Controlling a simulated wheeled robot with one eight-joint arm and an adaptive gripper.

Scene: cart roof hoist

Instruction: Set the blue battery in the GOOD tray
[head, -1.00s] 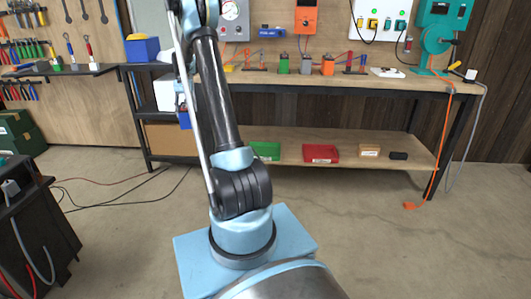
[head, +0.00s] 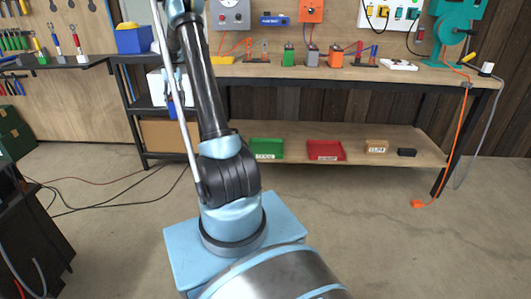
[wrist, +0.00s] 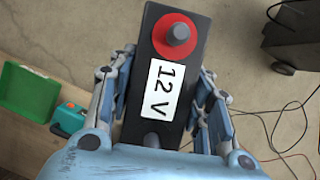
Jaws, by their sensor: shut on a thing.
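My gripper (wrist: 166,68) is shut on a battery (wrist: 182,125) with a dark top, a "12 V" label and a red-ringed terminal. Its sides are hidden in the wrist view. In the head view a blue patch (head: 173,106) at the end of my arm, in front of the left rack, looks like its body, partly hidden by my arm. A green tray (head: 267,148) lies on the bench's lower shelf, right of my gripper; its label is too small to read. It appears to be the green tray at the left of the wrist view (wrist: 27,90).
A red tray (head: 326,150) sits right of the green one, then a small wooden box (head: 377,146) and a black block (head: 407,152). The bench top (head: 345,73) holds several batteries and stands. A dark cart (head: 35,235) and cables are at the left.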

